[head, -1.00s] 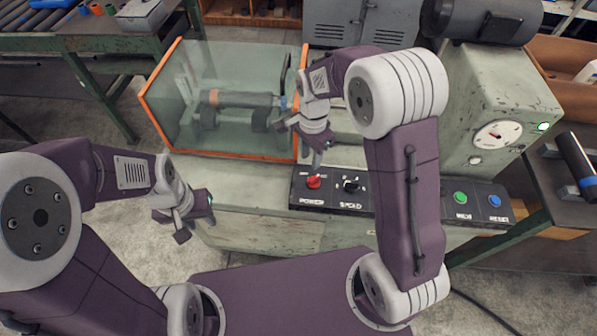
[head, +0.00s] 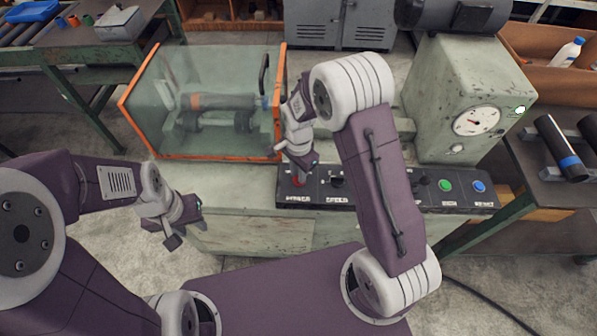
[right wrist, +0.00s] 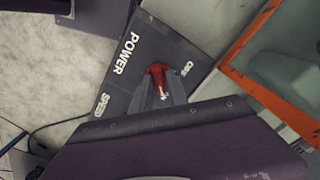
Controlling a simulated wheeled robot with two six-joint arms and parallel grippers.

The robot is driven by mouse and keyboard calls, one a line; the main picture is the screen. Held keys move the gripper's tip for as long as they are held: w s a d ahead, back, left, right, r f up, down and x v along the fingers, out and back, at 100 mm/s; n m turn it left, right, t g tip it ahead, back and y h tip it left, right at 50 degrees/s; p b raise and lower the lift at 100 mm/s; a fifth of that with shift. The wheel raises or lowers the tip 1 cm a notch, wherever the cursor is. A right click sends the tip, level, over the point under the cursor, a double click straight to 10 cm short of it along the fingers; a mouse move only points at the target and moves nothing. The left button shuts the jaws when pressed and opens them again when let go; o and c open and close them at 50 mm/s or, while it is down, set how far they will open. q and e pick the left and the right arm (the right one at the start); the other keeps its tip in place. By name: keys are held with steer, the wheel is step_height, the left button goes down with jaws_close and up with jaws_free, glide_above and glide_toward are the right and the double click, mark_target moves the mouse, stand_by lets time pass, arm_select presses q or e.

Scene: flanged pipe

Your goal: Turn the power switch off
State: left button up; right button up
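The red power switch (right wrist: 158,76) sits on the dark control panel (right wrist: 190,43), near the "POWER" lettering and a small "OFF" mark. It also shows in the head view (head: 299,181), partly covered by my gripper. My right gripper (right wrist: 161,84) is down at the switch, with one grey fingertip on each side of the red knob. Whether the fingers press on it I cannot tell. My left gripper (head: 187,224) hangs apart from the panel, to its left, with its fingers apart and empty.
An orange-edged clear guard box (head: 200,100) stands left of and behind the panel. A green button (head: 445,185) and a blue button (head: 478,187) lie to the right. A machine housing with a gauge (head: 476,121) rises behind them.

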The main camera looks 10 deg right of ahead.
steer(key=shift+d, duration=0.1)
jaws_close()
steer(key=n+p, duration=0.1)
steer(key=n, duration=0.1)
steer(key=shift+r+n, duration=0.2)
steer(key=shift+n, duration=0.2)
steer(key=n+p, duration=0.2)
steer(key=n, duration=0.3)
steer(key=shift+w, duration=0.1)
steer(key=n+p, duration=0.1)
steer(key=n, duration=0.4)
steer(key=shift+n, duration=0.4)
steer(key=shift+w+n+p, duration=0.1)
steer(key=shift+n+p, duration=0.35)
steer(key=shift+n, duration=1.65)
